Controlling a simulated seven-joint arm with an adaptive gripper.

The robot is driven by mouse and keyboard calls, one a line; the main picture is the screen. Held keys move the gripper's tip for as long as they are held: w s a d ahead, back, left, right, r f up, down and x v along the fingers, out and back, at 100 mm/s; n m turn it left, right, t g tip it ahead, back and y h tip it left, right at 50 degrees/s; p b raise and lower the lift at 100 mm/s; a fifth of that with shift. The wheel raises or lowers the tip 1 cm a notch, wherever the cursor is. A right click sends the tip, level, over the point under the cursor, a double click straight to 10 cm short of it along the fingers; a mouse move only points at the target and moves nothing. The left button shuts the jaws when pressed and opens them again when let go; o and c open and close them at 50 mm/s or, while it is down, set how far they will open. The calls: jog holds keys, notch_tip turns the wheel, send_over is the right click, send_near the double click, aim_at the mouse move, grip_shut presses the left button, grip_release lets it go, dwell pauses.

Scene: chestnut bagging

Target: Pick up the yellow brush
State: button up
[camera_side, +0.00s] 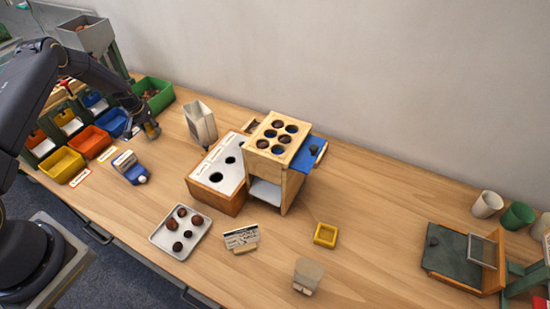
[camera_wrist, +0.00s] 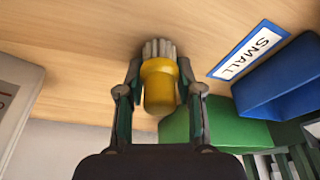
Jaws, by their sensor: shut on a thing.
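The yellow brush (camera_wrist: 159,88) has a thick yellow handle and pale bristles (camera_wrist: 158,48). In the wrist view my gripper (camera_wrist: 158,73) is shut on its handle, with one finger on each side. The bristles point away from my palm, toward the wooden table; I cannot tell whether they touch it. In the side view my gripper (camera_side: 149,131) is low at the back left of the table, right of the blue bin. The brush is small and mostly hidden there.
Yellow (camera_side: 62,165), orange (camera_side: 89,141), blue (camera_side: 113,122) and green (camera_side: 153,96) bins stand close on the left. A pale upright container (camera_side: 200,122) and a wooden box with holes (camera_side: 278,142) stand to the right. The front middle holds a chestnut tray (camera_side: 163,238).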

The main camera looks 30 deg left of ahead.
grip_shut()
jog(key=shift+r, duration=0.15)
